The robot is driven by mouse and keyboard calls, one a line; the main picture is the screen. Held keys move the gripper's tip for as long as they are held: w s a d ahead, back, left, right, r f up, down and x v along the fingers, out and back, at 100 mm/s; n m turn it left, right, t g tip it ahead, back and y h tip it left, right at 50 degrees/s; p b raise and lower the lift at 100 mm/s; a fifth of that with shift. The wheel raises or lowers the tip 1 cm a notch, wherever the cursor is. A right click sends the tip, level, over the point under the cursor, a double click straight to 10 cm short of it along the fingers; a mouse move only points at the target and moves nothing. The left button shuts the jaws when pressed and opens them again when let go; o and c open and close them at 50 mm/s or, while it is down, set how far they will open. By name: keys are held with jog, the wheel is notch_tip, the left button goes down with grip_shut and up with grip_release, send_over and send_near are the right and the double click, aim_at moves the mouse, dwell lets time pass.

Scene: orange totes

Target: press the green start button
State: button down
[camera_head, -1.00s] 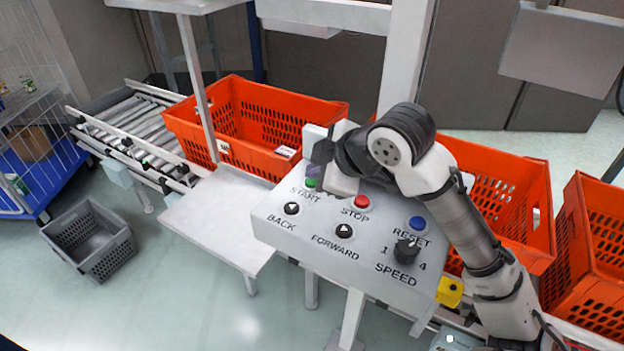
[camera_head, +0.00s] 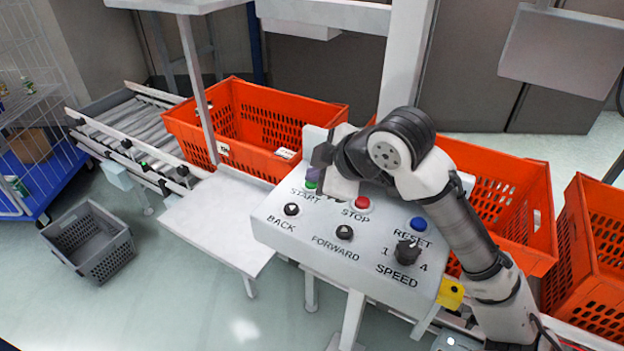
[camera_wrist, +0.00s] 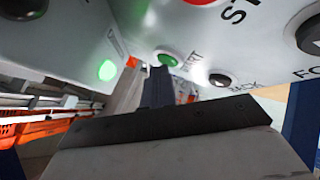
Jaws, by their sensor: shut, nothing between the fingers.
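The green START button (camera_head: 311,184) is a small round button at the upper left of the white sloped control panel (camera_head: 275,226). It also shows in the wrist view (camera_wrist: 167,60), beside its label. My gripper (camera_head: 314,170) is shut and empty, with its fingers close over the green button and partly hiding it in the head view. In the wrist view the shut fingers (camera_wrist: 157,82) point up toward the button, their tips just below it in the picture. I cannot tell whether they touch it.
The red STOP button (camera_head: 362,202) is close right of my gripper. BACK (camera_head: 291,209), FORWARD (camera_head: 344,232), the blue RESET (camera_head: 417,223) and a speed knob (camera_head: 407,251) share the panel. Orange totes (camera_head: 245,125) stand behind. A grey crate (camera_head: 95,245) is on the floor.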

jog(key=shift+r+p, duration=0.55)
jog(key=shift+r, duration=0.2)
jog(key=shift+r, duration=0.1)
notch_tip(320, 180, up, 5)
jog(key=p, duration=0.4)
dwell(0.6)
